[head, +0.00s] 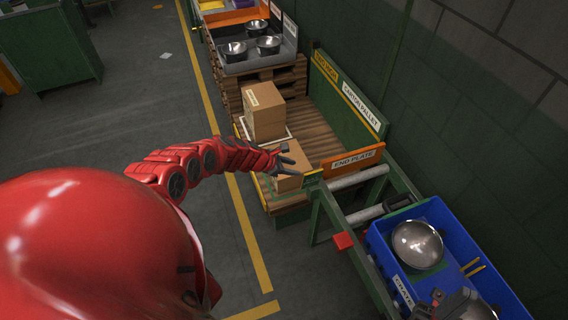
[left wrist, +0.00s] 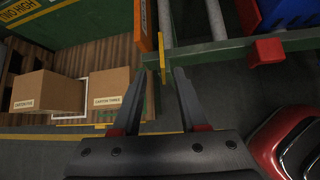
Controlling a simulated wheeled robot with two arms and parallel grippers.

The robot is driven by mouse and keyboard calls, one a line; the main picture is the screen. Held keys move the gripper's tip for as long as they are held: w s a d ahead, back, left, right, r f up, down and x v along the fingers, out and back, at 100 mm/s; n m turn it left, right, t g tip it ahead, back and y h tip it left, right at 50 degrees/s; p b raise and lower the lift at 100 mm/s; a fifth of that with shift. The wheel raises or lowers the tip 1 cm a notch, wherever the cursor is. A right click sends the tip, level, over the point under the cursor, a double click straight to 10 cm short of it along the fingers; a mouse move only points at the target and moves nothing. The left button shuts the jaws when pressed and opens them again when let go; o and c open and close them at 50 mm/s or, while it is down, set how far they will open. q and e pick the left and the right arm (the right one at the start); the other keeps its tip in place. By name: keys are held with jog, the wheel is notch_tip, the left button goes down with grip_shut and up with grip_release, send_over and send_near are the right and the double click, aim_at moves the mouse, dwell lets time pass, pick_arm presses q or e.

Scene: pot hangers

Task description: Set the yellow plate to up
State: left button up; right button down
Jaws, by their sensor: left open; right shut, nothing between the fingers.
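A small yellow plate (head: 313,178) sits at the near corner of the roller frame's end, beside an orange board (head: 357,160) labelled END PLATE. In the left wrist view the yellow plate (left wrist: 161,52) shows as a narrow strip just beyond my left fingertips, close to the orange board's edge (left wrist: 143,25). My left gripper (head: 290,160) is open with nothing between its fingers, just left of the yellow plate. I cannot tell whether a finger touches it. My right gripper (head: 432,300) is at the lower right by the blue crate, shut and empty, partly cut off.
Green posts and rollers (head: 358,178) stand right of the plate, with a red block (head: 343,241) on the near side. A blue crate (head: 460,215) holds a metal bowl (head: 417,245). Cartons (head: 264,108) stand on the pallet behind.

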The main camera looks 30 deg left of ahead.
pick_arm(q)
jog(key=p+v, duration=0.3)
jog(key=v, duration=0.1)
jog(key=shift+s+r, duration=0.1)
jog(key=shift+s, duration=0.1)
dwell(0.3)
